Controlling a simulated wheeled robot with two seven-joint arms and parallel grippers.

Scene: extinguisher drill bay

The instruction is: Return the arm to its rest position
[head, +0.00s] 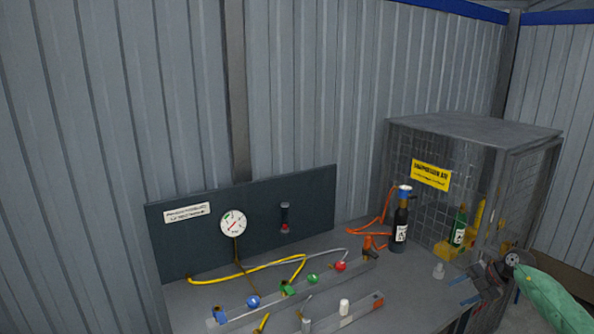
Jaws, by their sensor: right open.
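My right gripper (468,291) is at the lower right of the head view, near the table's right edge. Its blue-tipped fingers point left and are apart, with nothing visible between them. My right arm, in a green sleeve, comes in from the right edge. My left gripper is not in view.
A mesh cage (470,127) stands at the right. A panel with a gauge (233,223) stands behind.

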